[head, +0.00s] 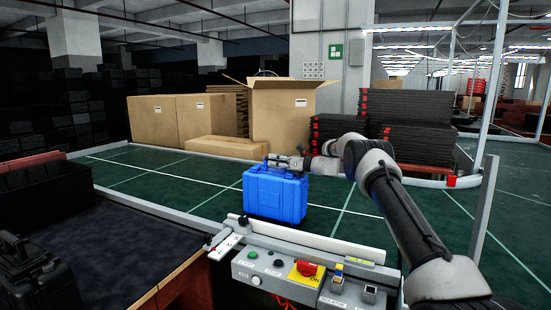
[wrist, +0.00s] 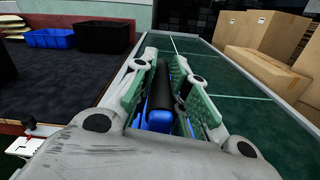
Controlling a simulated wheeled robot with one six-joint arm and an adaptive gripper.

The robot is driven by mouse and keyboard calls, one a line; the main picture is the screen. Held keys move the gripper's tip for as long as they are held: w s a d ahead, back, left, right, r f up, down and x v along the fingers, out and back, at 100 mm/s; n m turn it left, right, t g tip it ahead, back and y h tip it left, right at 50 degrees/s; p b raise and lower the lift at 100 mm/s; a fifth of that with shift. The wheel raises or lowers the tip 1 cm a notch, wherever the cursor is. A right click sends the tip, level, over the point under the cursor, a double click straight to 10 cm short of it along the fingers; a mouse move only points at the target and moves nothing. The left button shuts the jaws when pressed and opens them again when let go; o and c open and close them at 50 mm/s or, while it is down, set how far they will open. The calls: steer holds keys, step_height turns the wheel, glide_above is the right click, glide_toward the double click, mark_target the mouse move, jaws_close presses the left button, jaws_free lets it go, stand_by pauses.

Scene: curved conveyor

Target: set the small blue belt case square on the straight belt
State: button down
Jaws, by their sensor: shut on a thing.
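The small blue belt case (head: 275,195) is upright over the green straight belt (head: 205,190), close behind the near rail in the head view. I cannot tell whether its base touches the belt. My gripper (head: 284,163) is at the top of the case, shut on its handle. In the wrist view the fingers (wrist: 163,68) stand either side of the black handle (wrist: 160,90), with part of the blue case (wrist: 157,118) below. Most of the case is hidden there by the gripper.
Cardboard boxes (head: 285,115) and stacked black trays (head: 417,125) stand along the belt's far side. A control panel (head: 290,275) with a red switch is at the near rail. A dark table (head: 110,245) is at left. The belt left of the case is clear.

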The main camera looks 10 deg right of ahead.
steer(key=shift+r, duration=0.2)
